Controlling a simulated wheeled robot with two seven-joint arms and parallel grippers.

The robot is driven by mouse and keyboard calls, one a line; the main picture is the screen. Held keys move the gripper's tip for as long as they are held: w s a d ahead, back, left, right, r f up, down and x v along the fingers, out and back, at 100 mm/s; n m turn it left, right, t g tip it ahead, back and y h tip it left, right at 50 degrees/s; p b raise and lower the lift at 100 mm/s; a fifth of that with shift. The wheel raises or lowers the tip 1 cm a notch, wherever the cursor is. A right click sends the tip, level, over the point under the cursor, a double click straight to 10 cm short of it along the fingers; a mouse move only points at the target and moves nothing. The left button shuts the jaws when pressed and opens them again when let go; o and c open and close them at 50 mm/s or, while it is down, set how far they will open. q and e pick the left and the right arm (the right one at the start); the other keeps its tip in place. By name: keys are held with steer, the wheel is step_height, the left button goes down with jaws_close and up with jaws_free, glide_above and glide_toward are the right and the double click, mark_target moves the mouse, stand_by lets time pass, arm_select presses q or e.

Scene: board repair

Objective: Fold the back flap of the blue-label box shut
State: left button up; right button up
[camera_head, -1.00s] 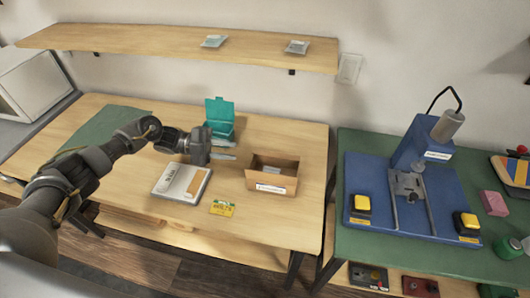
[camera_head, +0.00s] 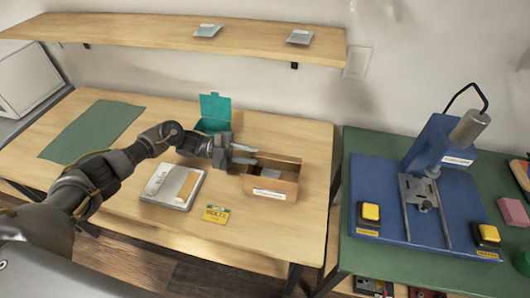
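The brown cardboard box (camera_head: 284,182) stands on the wooden table, open at the top. A pale label (camera_head: 269,194) is on its front face; its colour is hard to make out at this size. A grey item (camera_head: 267,173) lies inside the box. My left gripper (camera_head: 249,155) reaches in from the left at the box's back left corner. Its two fingers are apart and point right, with nothing visible between them. I cannot tell whether they touch the box. The back flap is not clearly distinguishable. My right gripper is out of view.
An open teal box (camera_head: 214,106) stands just behind my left gripper. A white-and-grey case (camera_head: 173,186) and a yellow bolts card (camera_head: 215,214) lie in front. A shelf (camera_head: 150,33) overhangs the back. The green table (camera_head: 400,268) with a blue press (camera_head: 430,145) is at right.

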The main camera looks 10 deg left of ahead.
mark_target(265, 157)
arm_select(q)
steer(key=d+p, duration=0.1)
steer(key=d, duration=0.4)
jaws_close()
